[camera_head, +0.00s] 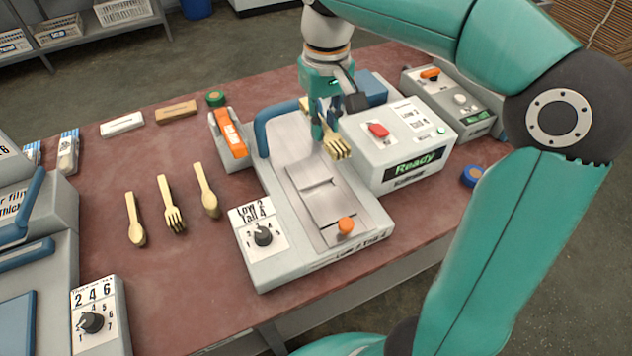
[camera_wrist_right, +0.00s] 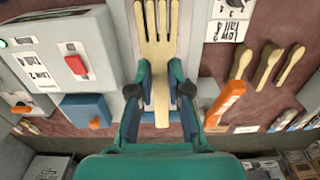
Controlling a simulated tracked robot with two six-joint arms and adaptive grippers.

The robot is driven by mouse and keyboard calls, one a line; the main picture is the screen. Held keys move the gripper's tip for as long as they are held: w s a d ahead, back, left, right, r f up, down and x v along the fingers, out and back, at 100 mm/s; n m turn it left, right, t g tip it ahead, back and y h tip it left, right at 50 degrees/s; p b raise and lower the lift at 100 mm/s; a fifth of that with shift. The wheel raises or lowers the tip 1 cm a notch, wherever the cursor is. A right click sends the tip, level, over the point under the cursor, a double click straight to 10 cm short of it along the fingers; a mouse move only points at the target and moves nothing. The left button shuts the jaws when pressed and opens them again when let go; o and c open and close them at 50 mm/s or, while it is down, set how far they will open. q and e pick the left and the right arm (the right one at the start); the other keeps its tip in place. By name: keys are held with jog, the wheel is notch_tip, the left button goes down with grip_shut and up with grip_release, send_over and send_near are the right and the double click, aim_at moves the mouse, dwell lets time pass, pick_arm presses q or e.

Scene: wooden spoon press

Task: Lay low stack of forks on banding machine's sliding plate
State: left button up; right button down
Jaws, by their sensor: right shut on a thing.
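My right gripper (camera_head: 327,125) is shut on a pale wooden fork stack (camera_head: 338,148), gripping it by the handle. I cannot tell how many forks it holds. The tines point toward the front of the table, over the upper part of the banding machine's sliding plate (camera_head: 335,208). Whether the forks touch the plate is unclear. In the right wrist view the fork stack (camera_wrist_right: 157,28) lies between the fingers (camera_wrist_right: 160,85), tines at the top. The banding machine (camera_head: 275,265) has a grey bed, an orange knob and a dial labelled Low 2, Tall 4. My left gripper is out of view.
A box reading Ready (camera_head: 415,165) with a red button stands close right of the plate. A blue handle (camera_head: 262,130) and an orange-topped block (camera_head: 232,140) are on the left. Two spoons and a fork (camera_head: 172,205) lie spread on the red table (camera_head: 180,265).

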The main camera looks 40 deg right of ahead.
aim_at(322, 194)
notch_tip(322, 194, down, 18)
jog(key=shift+r+b, duration=0.25)
jog(key=shift+b, duration=0.35)
jog(key=c, duration=1.1)
grip_release()
jog(key=shift+f, duration=0.1)
notch_tip(322, 194, up, 12)
jog(key=shift+r+p, duration=0.15)
jog(key=shift+p, duration=0.3)
